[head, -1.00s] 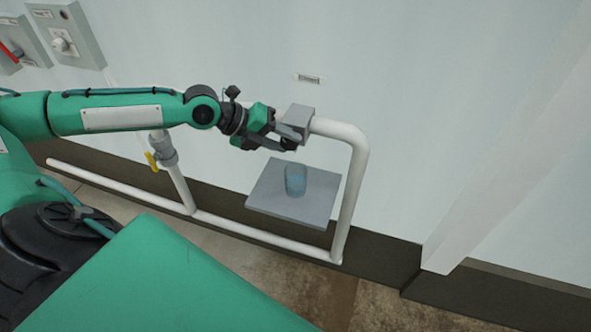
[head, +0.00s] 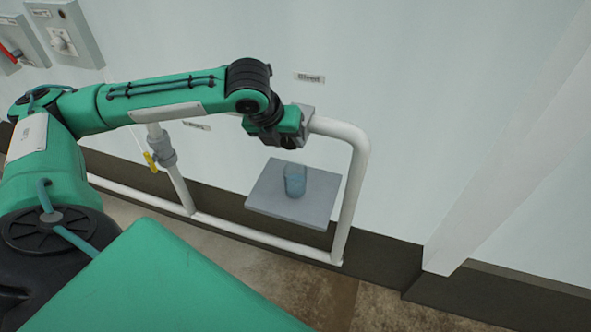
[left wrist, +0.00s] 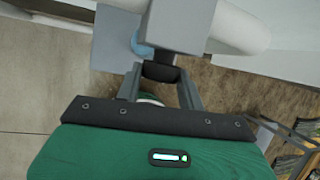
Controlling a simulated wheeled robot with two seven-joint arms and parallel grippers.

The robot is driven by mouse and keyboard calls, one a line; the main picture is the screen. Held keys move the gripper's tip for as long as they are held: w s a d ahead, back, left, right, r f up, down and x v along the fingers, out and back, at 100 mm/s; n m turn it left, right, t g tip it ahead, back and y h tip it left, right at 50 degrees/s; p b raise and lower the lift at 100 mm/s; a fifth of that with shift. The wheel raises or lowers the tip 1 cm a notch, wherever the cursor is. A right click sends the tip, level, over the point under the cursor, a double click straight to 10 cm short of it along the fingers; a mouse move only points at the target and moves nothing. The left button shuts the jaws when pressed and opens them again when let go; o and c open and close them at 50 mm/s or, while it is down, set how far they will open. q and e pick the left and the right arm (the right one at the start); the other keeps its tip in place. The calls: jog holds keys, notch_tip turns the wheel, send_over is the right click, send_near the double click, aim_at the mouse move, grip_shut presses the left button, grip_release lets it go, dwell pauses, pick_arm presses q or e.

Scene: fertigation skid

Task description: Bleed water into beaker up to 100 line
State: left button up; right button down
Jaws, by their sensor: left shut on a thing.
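A clear beaker (head: 295,180) with blue water in it stands on a grey shelf (head: 262,200) below the grey bleed valve block (head: 308,115) on the white pipe. The 100 line and the exact water level are too small to read. My left gripper (head: 291,141) is at the valve block, above the beaker. In the left wrist view its fingers (left wrist: 160,85) are shut on a black knob (left wrist: 160,72) under the grey block (left wrist: 178,22). Part of the blue beaker (left wrist: 140,45) shows behind the block. My right gripper is in neither view.
A label reading "Bleed" (head: 310,77) is on the wall above. A white pipe loop (head: 355,190) runs around the shelf. A yellow-handled valve (head: 151,161) is on the pipe to the left. Grey control boxes (head: 62,35) hang at the upper left.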

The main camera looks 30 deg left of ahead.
pick_arm(q)
jog(key=o, duration=1)
jog(key=shift+w+r, duration=0.1)
jog(key=shift+r, duration=0.05)
jog(key=shift+p+v, duration=0.8)
jog(key=shift+v, duration=6.1)
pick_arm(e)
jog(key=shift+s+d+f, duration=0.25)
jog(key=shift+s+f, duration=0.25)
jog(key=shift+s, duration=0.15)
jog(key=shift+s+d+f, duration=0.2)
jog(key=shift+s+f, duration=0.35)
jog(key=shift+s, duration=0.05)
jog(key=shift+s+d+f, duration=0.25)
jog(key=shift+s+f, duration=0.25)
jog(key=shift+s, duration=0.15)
